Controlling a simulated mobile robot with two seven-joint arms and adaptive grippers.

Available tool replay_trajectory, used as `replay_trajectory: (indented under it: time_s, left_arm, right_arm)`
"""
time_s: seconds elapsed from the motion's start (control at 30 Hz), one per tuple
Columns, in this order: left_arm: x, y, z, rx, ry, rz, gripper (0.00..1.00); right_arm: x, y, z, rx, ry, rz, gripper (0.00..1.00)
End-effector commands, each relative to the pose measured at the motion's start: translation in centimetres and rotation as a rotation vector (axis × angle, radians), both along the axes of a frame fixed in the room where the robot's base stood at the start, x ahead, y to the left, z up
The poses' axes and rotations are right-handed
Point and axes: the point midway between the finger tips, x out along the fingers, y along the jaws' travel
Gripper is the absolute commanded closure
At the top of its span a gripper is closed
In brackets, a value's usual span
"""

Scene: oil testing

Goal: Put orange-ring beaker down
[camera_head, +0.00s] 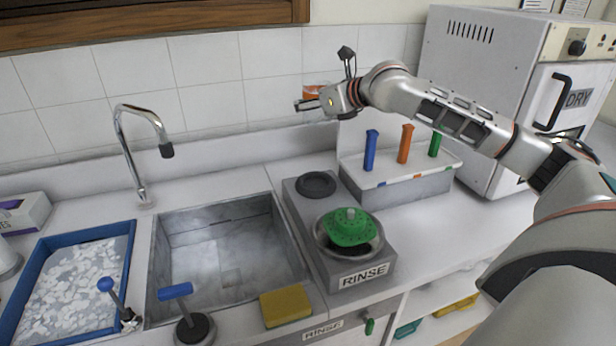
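The orange-ring beaker shows as an orange band (313,91) at the fingers of my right gripper (308,104), high in front of the tiled wall. The rest of the beaker is hidden or too clear to make out. My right arm comes in from the right and its gripper points left. The gripper appears shut on the beaker, above and behind the counter, left of the rack (400,190) with blue, orange and green handles. My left gripper is not in view.
A grey rinse unit (305,222) with a green-topped bowl (350,228) and a dark round pad (316,184) stands right of the sink (230,250). A faucet (130,150), blue tray (45,240) and yellow sponge (286,306) are nearby. A drying oven (490,60) stands at the right.

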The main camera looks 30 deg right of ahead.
Motion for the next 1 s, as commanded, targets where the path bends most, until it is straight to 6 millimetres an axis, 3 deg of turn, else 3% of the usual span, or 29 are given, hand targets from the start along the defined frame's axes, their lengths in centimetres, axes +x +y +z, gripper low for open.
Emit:
replay_trajectory:
  time_s: [0.1,0.5,0.77,1.0]
  left_arm:
    - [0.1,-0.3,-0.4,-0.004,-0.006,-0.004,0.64]
    - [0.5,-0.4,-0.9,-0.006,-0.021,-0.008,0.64]
    - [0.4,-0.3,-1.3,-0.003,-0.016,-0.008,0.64]
    - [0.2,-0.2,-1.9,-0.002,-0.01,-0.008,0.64]
  right_arm:
    - [-0.1,0.1,-3.5,0.0,0.006,0.001,1.0]
    - [-0.1,0.1,-12.5,0.002,0.006,0.001,1.0]
    - [0.0,0.1,-14.3,0.001,0.001,0.001,1.0]
    - [0.0,0.1,-17.4,0.002,0.004,0.0,1.0]
